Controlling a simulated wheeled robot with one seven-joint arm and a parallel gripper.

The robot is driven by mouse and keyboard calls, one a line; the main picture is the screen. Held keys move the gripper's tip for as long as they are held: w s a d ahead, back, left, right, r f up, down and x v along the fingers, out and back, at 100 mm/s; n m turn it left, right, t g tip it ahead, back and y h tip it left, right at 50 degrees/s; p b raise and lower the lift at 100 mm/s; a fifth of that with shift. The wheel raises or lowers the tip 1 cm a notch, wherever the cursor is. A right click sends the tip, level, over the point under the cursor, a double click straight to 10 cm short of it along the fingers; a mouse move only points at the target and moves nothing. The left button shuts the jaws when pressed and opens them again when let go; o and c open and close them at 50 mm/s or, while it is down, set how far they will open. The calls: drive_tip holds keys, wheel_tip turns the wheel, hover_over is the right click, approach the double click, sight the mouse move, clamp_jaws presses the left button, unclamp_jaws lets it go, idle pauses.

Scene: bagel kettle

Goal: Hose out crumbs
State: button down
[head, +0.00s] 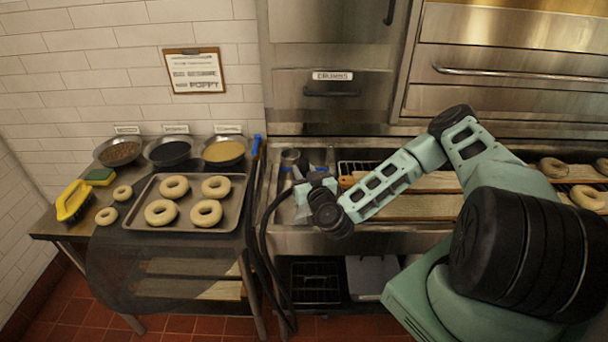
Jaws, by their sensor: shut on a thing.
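The black hose (264,228) runs beside the left table, loops near the floor, and one stretch curves up to my gripper (303,190). My gripper is over the left end of the steel counter, shut on what looks like the hose's end; the fingers are small and partly hidden by my wrist. A blue-handled tool (256,145) stands at the table's right edge. A steel panel with a handle, labelled CRUMBS (332,76), is on the oven front behind the counter. I cannot make out crumbs.
Boards (425,207) lie along the counter; bagels (588,196) are at right.

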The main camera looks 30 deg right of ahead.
drive_tip(key=shift+w+d+b, duration=0.75)
drive_tip(key=shift+w+d, duration=0.9)
drive_tip(key=shift+w, duration=0.8)
drive_tip(key=shift+s+a+p, duration=0.4)
drive_tip(key=shift+s+a, duration=0.5)
drive_tip(key=shift+s, duration=0.4)
drive_tip(key=shift+s+a+p, duration=0.4)
drive_tip(key=shift+s+a, duration=0.45)
drive_tip(key=shift+s, duration=0.5)
drive_tip(key=shift+s+a+p, duration=0.4)
drive_tip(key=shift+s+a, duration=0.5)
drive_tip(key=shift+s, duration=0.4)
drive_tip(key=shift+w+a+n+y+b, duration=0.4)
drive_tip(key=shift+w+b, duration=0.15)
drive_tip(key=shift+b, duration=0.35)
drive_tip(key=w+a+r+n+y+b, duration=0.1)
drive_tip(key=w+a+r+y+b, duration=0.2)
drive_tip(key=b, duration=0.4)
drive_tip(key=shift+w+a+r+n, duration=0.4)
drive_tip(key=shift+w+a+r, duration=0.35)
drive_tip(key=shift+r, duration=0.1)
